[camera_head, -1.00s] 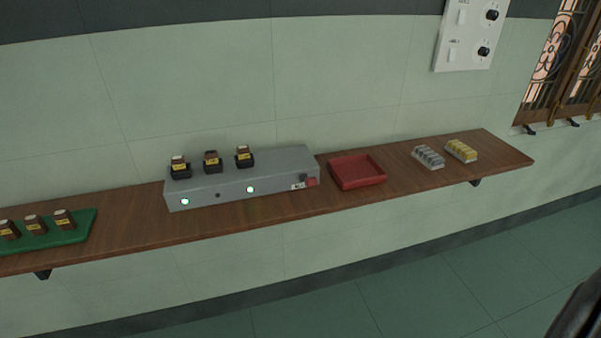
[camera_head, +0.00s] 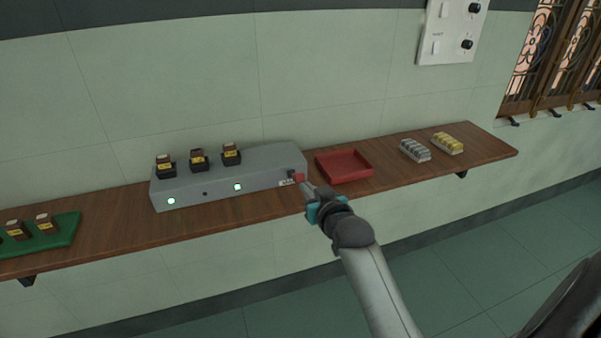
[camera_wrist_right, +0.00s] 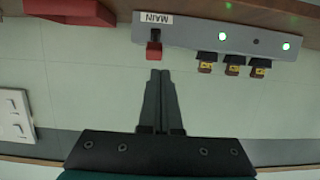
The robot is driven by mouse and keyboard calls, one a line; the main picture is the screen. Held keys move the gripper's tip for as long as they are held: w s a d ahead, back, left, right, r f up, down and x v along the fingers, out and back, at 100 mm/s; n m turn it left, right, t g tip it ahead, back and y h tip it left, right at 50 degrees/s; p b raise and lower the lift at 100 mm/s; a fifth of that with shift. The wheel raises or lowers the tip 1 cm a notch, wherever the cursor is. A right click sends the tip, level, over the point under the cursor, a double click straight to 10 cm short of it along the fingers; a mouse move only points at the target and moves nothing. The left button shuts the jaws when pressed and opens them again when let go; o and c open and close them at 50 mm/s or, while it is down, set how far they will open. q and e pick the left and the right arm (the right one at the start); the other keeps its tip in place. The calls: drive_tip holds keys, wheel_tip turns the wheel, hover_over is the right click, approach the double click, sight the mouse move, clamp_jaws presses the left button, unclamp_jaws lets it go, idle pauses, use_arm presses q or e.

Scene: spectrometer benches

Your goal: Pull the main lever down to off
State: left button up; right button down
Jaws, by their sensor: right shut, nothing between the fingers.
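The grey bench unit (camera_head: 225,182) stands on the wooden shelf, with a white label reading MAIN at its right end. The main lever (camera_head: 299,177) has a red handle on a dark mount beside that label. In the right wrist view, which is upside down, the red lever (camera_wrist_right: 153,50) sticks out on the side of the mount away from the label. My right gripper (camera_head: 306,188) is shut and empty, its fingers pointing at the lever from the front right. In the wrist view its fingertips (camera_wrist_right: 160,72) appear close to the red handle; contact cannot be told. My left gripper is not visible.
Three brown bottles in dark holders stand along the unit. Its front has two lit green lamps (camera_head: 237,187) and a dark one. A red tray (camera_head: 343,166) lies just right of the lever. A green rack (camera_head: 50,232) is at left. A white switch panel (camera_head: 450,32) is on the wall.

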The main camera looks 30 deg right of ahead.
drive_tip(key=shift+t, duration=0.5)
drive_tip(key=r, duration=0.2)
drive_tip(key=d+r, duration=0.1)
drive_tip(key=r, duration=0.1)
drive_tip(key=shift+r, duration=0.35)
drive_tip(key=b, duration=0.2)
hover_over(301, 177)
drive_tip(key=w, duration=0.2)
drive_tip(key=shift+d+f, duration=0.2)
drive_tip(key=shift+f, duration=0.8)
drive_tip(key=shift+s+a+f, duration=0.1)
drive_tip(key=shift+s+f, duration=0.2)
drive_tip(key=shift+f, duration=0.3)
drive_tip(key=shift+s+a+f, duration=0.1)
drive_tip(key=shift+s+f, duration=0.15)
drive_tip(key=shift+f, duration=0.3)
drive_tip(key=shift+s+f, duration=0.4)
drive_tip(key=shift+f, duration=0.15)
